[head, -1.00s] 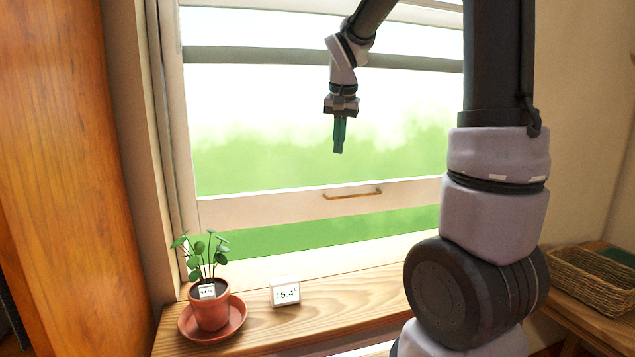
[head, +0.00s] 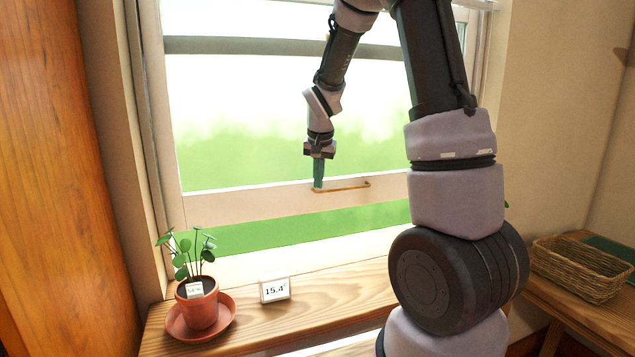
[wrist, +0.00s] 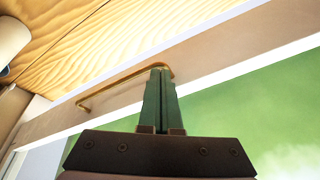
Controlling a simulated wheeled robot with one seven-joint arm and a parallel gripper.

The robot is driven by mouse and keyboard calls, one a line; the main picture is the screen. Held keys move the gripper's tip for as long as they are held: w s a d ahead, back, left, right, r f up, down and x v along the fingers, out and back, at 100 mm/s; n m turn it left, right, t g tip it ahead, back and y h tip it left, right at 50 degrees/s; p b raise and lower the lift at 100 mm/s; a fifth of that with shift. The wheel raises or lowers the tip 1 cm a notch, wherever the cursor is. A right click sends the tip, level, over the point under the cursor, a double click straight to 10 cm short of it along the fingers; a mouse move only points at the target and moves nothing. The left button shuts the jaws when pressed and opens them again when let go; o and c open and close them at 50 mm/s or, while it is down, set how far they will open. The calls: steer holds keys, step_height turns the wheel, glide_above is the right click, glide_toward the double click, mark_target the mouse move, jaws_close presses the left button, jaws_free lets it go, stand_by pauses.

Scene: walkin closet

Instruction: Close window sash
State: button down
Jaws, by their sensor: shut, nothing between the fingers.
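The window sash (head: 250,206) is partly raised, with a green gap between its bottom rail and the sill. A thin brass handle (head: 345,188) is fixed on the bottom rail. My gripper (head: 318,187) points down at the handle's left end, its fingers shut and empty. In the wrist view the shut green fingers (wrist: 159,72) reach one end of the brass handle (wrist: 112,88) and overlap it. I cannot tell whether they touch it. The sash rail (wrist: 205,62) runs diagonally behind them.
On the wooden sill (head: 340,285) stand a potted plant (head: 197,305) on a terracotta saucer (head: 224,318) and a small white display (head: 275,290) reading 15.4. A wicker basket (head: 580,272) sits at right. A wooden panel (head: 60,180) stands at left.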

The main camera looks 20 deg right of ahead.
steer(key=shift+a+f, duration=0.1)
steer(key=shift+f, duration=0.2)
step_height(320, 180, down, 14)
steer(key=shift+s, duration=0.25)
steer(key=shift+f, duration=0.1)
stand_by(0.3)
